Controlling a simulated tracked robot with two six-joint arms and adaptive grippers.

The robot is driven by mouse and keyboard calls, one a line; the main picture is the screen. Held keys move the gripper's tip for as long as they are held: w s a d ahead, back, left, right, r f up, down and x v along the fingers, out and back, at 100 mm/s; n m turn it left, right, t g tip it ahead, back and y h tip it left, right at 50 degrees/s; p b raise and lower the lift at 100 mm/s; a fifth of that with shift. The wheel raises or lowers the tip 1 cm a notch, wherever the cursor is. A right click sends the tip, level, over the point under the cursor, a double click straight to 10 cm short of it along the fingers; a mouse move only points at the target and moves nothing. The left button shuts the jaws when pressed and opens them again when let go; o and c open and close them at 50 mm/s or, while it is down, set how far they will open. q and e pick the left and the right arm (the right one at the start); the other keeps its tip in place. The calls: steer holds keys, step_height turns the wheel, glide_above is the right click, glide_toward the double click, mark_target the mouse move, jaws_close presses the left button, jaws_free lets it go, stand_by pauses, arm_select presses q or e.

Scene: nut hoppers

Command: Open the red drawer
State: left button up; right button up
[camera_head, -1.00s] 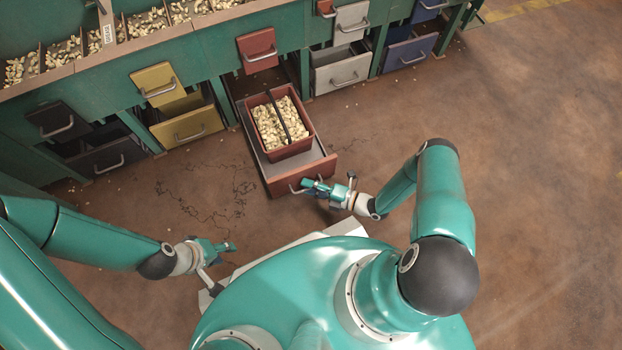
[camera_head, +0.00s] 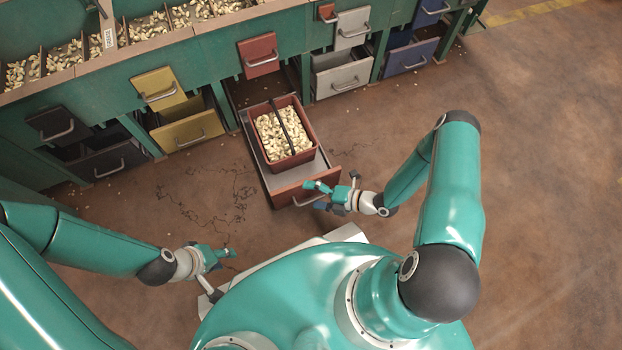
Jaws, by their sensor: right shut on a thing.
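The red drawer (camera_head: 285,196) stands far out from the green hopper bench, its front towards me. A red crate (camera_head: 313,149) with a black handle bar, full of pale nuts, sits in it. My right gripper (camera_head: 318,195) is at the drawer's front, shut on the metal drawer handle (camera_head: 298,203); its fingers partly hide the handle. My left gripper (camera_head: 231,252) is low on the left, away from the drawer and near my own base. Its fingers are too small to tell whether they are open.
A red flap (camera_head: 259,56) is on the bench above the drawer's opening. Yellow (camera_head: 187,131), black (camera_head: 107,161), grey (camera_head: 341,77) and blue (camera_head: 410,56) drawers stand on either side. The brown floor (camera_head: 545,170) on the right is clear.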

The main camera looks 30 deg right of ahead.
steer(key=shift+a+r, duration=0.1)
steer(key=shift+r, duration=0.4)
steer(key=shift+c, duration=0.5)
steer(key=shift+s+d, duration=0.2)
steer(key=shift+d, duration=0.15)
steer(key=shift+c, duration=1.1)
steer(key=shift+s+d, duration=0.2)
steer(key=shift+s, duration=0.1)
steer(key=c, duration=0.4)
steer(key=shift+s+d+r+b, duration=0.35)
steer(key=shift+s+d+b, duration=0.05)
steer(key=shift+s+d, duration=1.75)
steer(key=shift+s+d+r+b, duration=0.4)
steer(key=shift+s+d, duration=1.4)
steer(key=shift+s, duration=0.5)
steer(key=shift+s+d+r+b, duration=0.35)
steer(key=shift+s+d+b, duration=0.05)
steer(key=shift+s+d, duration=1.75)
steer(key=shift+a, duration=0.15)
